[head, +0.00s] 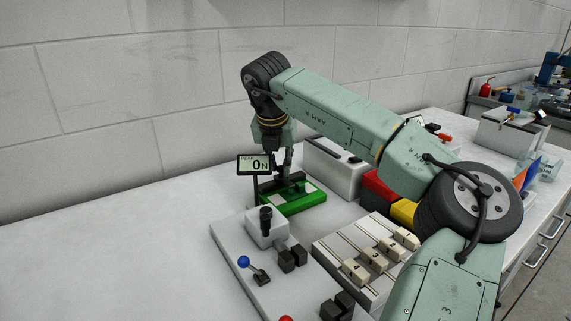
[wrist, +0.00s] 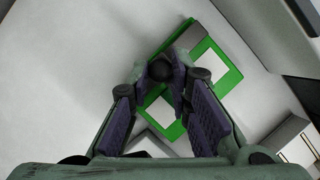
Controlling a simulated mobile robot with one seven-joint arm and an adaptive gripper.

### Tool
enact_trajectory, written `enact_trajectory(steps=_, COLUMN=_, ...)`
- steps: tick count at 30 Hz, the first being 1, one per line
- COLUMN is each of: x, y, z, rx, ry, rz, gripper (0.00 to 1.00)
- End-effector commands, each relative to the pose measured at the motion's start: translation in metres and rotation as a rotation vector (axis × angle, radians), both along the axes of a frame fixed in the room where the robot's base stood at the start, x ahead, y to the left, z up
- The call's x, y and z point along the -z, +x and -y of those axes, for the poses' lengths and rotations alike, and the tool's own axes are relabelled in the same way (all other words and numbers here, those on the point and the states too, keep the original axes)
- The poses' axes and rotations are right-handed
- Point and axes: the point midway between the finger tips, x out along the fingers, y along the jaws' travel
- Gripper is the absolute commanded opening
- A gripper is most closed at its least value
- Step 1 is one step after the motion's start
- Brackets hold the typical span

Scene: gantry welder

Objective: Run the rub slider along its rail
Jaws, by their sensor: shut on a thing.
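The rub slider stands on the bench as a green base (head: 305,207) with white pads and a dark bar across it. In the wrist view the green frame (wrist: 222,88) runs diagonally, with a white pad on either side of the dark part. My gripper (head: 284,172) comes down from above onto the slider. In the wrist view my gripper (wrist: 163,72) has its fingertips closed on a round black knob (wrist: 161,70) over the middle of the frame. The fingers hide most of the bar. A small display (head: 254,164) beside it reads 0 N.
A panel with a blue-knobbed lever (head: 243,262) and black switches lies in front. A block of numbered sliders (head: 362,255) is to its right. A grey-white box (head: 335,168) and red and yellow bins (head: 404,211) stand right of the slider. The bench at left is clear.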

Motion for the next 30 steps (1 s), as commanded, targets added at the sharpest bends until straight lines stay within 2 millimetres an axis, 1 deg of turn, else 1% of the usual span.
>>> enact_trajectory(steps=6, x=-0.002, y=0.001, z=0.0, rx=-0.001, ry=0.0, rz=0.003, gripper=0.0)
enact_trajectory(steps=7, x=-0.002, y=0.001, z=0.0, rx=-0.001, ry=0.0, rz=0.003, gripper=0.19)
enact_trajectory(steps=16, x=-0.001, y=0.0, z=0.0, rx=0.0, ry=0.001, rz=0.002, gripper=0.39)
enact_trajectory(steps=25, x=-0.002, y=0.0, z=0.0, rx=0.0, ry=0.001, rz=0.002, gripper=0.39)
enact_trajectory(steps=28, x=-0.008, y=-0.002, z=0.0, rx=0.0, ry=0.0, rz=0.003, gripper=0.39)
enact_trajectory(steps=30, x=-0.016, y=-0.005, z=-0.001, rx=0.0, ry=0.0, rz=0.004, gripper=0.39)
